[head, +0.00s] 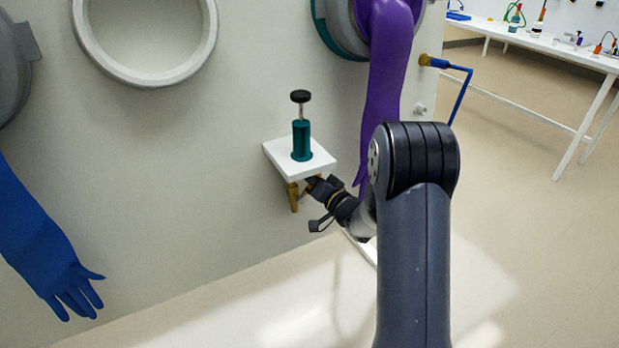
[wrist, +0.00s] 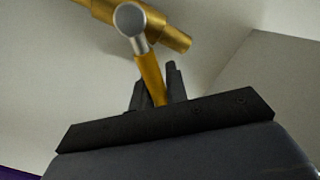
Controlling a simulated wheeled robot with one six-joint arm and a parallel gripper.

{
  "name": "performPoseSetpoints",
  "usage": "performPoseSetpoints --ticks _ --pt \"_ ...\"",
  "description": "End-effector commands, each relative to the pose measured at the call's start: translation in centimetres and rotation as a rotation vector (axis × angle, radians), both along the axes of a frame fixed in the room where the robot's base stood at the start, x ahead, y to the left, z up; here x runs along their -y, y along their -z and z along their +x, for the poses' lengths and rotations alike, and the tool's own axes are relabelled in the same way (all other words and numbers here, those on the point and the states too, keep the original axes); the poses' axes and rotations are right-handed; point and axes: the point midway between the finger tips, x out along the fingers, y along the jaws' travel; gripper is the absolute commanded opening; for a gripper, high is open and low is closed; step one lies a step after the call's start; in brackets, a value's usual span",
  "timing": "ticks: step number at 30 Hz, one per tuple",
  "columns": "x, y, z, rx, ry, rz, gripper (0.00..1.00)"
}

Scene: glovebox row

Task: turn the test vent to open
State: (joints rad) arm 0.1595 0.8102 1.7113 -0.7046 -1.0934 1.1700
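The test vent appears to be the brass valve (head: 293,196) under a small white shelf on the pale panel. In the wrist view its brass body (wrist: 165,30) runs across the top, with a round grey hub (wrist: 130,18) and a yellow handle (wrist: 150,76) slanting down from it. My gripper (head: 312,183) reaches in from the right, just below the shelf. In the wrist view my gripper's dark fingers (wrist: 156,88) stand on either side of the handle's lower end and look closed on it. The handle's tip is hidden between them.
The white shelf (head: 279,157) bears a teal cylinder (head: 301,141) with a black knob, just above my gripper. A purple glove (head: 384,90) hangs close on the right. A blue glove (head: 45,245) hangs at left. A blue-handled brass valve (head: 433,62) sits at the panel's right edge.

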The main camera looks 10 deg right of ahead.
Motion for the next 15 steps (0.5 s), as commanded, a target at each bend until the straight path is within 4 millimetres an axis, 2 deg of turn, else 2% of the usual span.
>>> performPoseSetpoints --ticks 1,7,15 --pt "-0.01 0.02 0.0 0.0 0.0 0.0 0.19" --pt "-0.01 0.01 0.0 0.0 0.0 0.001 0.34" --pt "0.13 -0.01 -0.2 0.0 0.001 0.001 0.34"
